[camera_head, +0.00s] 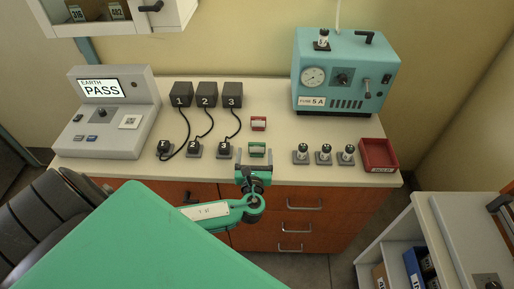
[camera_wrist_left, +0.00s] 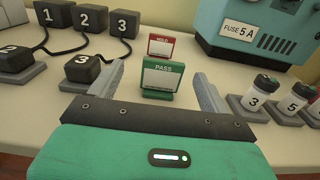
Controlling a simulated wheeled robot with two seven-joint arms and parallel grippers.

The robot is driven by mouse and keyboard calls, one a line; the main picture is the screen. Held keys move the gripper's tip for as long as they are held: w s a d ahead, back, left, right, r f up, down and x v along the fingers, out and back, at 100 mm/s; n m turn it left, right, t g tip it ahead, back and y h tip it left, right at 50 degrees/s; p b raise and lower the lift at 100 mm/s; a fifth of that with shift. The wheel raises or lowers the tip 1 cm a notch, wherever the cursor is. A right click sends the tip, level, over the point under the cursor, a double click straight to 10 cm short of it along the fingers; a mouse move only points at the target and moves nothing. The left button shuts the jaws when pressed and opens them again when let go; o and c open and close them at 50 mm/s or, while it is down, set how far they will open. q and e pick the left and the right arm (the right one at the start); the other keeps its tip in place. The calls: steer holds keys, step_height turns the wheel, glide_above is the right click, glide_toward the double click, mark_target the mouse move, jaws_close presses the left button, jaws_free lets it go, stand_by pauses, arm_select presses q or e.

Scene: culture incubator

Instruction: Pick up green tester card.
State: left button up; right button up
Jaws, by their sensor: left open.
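The green tester card (camera_head: 257,149), marked PASS, stands upright on the bench near its front edge. In the left wrist view the green card (camera_wrist_left: 163,82) stands ahead, between the two fingers and apart from them. My left gripper (camera_head: 254,163) is open and empty, just in front of the card; its fingers also show in the left wrist view (camera_wrist_left: 160,88). A red HOLD card (camera_head: 258,123) stands behind the green one. My right gripper is in neither view.
Numbered black blocks (camera_head: 206,95) with cabled plugs (camera_head: 194,149) stand left of the card. Several fuses on grey bases (camera_head: 325,154) and a red tray (camera_head: 379,155) are to the right. A teal fuse machine (camera_head: 345,72) and a grey tester (camera_head: 112,112) stand on the bench.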

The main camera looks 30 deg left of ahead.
mark_target(257, 145)
arm_select(q)
steer(key=shift+w+a+r, duration=0.15)
steer(key=shift+w+r, duration=0.05)
steer(key=shift+w, duration=0.2)
steer(key=p+x, duration=0.2)
steer(key=x, duration=0.1)
steer(key=shift+w, duration=0.25)
steer(key=shift+w+a+f, duration=0.1)
steer(key=shift+w+a, duration=0.1)
steer(key=shift+w, duration=0.25)
steer(key=c, duration=1.1)
steer(key=shift+o, duration=0.2)
